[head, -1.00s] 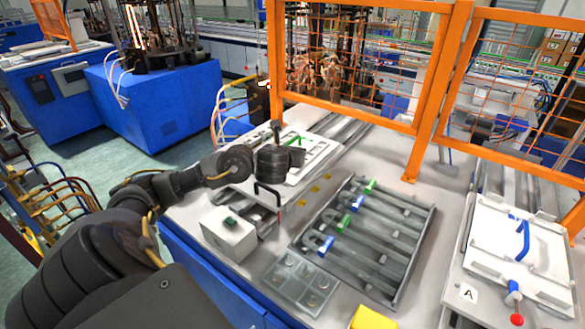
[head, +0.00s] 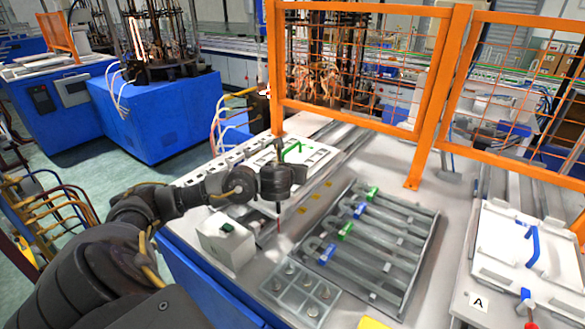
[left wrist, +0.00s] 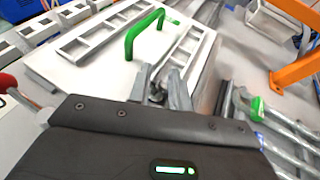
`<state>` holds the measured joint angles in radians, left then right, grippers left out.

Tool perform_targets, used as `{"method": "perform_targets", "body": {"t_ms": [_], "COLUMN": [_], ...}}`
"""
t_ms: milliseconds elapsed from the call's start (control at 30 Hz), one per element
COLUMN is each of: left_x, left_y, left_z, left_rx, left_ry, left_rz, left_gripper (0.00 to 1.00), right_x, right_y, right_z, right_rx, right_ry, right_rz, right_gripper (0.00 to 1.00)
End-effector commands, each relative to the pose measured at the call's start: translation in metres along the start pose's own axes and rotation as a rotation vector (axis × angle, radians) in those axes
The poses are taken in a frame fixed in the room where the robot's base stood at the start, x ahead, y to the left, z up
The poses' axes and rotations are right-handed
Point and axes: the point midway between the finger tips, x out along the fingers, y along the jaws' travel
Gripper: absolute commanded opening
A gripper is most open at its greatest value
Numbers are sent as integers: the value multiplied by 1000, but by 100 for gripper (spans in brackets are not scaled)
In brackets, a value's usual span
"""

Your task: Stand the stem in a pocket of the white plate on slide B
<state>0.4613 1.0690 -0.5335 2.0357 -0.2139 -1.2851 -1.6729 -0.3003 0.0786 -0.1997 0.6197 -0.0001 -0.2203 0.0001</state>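The white plate (head: 322,150) with a green handle (head: 292,150) lies at the back left of the bench. It also shows in the left wrist view (left wrist: 90,75), with metal frames on it. My left gripper (head: 300,176) is over the near side of this plate. Several tubes with green and blue clips lie in the grey tray (head: 436,235). Part of the plate is hidden behind my left gripper. My right gripper is not in view.
A second white plate (head: 510,255) with a blue handle, labelled A, lies at the right. A white box (head: 225,238) and a clear compartment tray (head: 300,290) stand near the front edge. An orange mesh fence (head: 425,110) rises behind the bench.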

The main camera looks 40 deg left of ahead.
Motion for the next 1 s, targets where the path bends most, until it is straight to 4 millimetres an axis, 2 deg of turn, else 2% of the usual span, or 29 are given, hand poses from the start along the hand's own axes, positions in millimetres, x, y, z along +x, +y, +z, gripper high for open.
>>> {"method": "perform_targets", "body": {"t_ms": [333, 433, 567, 800, 1000], "left_x": [-1, -6, -29, -82, -111], "left_y": [0, 0, 0, 0, 0], "left_z": [2, 4, 5, 6, 4], "left_rx": [-1, 0, 1, 1, 0], "left_ry": [0, 1, 0, 1, 0], "left_rz": [0, -1, -3, -3, -2], "left_gripper": [26, 26, 26, 26, 26], "right_x": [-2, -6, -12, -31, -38], "right_y": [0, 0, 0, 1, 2], "right_z": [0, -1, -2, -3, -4], "right_rx": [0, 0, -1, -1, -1], "right_ry": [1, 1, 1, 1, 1], "right_rz": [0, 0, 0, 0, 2], "right_gripper": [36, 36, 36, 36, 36]}}
